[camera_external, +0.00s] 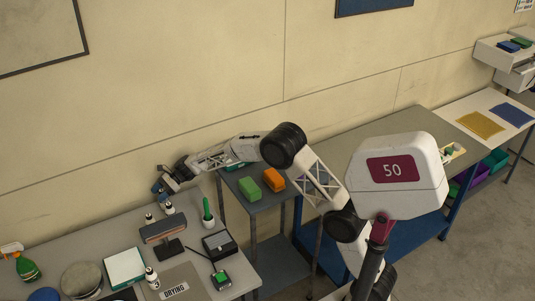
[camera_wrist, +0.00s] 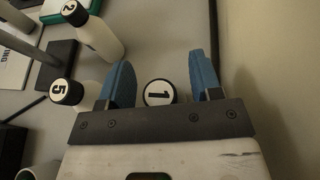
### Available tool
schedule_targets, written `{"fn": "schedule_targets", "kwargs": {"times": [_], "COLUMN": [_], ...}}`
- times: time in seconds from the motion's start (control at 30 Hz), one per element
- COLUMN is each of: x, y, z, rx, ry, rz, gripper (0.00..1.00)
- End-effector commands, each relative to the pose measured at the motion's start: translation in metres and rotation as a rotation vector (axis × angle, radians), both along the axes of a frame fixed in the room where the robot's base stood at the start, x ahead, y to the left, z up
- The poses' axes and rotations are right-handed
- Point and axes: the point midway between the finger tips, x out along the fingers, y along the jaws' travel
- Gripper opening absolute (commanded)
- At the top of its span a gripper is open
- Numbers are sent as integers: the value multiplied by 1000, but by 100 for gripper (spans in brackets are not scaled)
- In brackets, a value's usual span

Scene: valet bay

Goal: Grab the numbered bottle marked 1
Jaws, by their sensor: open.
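The bottle marked 1 (camera_wrist: 158,93) shows in the wrist view as a black cap with a white disc and the numeral 1. Its cap lies between the two blue fingers of my gripper (camera_wrist: 161,65), which are open with space at both sides. The bottle's body is mostly hidden below the gripper's dark bar. In the external view my gripper (camera_external: 161,186) is over the back of the grey table (camera_external: 75,245), above small white bottles with black caps. Their numbers are too small to read there.
The bottle marked 5 (camera_wrist: 66,92) stands just left of the left finger, and the bottle marked 2 (camera_wrist: 98,37) stands farther off. The wall (camera_wrist: 270,60) is close on the right in the wrist view.

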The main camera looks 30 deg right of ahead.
Motion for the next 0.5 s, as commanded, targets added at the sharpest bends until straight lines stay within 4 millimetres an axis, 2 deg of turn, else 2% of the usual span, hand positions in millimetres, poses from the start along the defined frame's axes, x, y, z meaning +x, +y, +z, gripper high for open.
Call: {"fn": "schedule_targets", "kwargs": {"times": [0.07,0.4,0.43,0.5], "x": [0,0,0,0], "y": [0,0,0,0], "z": [0,0,0,0], "rx": [0,0,0,0], "ry": [0,0,0,0], "rz": [0,0,0,0], "gripper": [56,4,0,0]}}
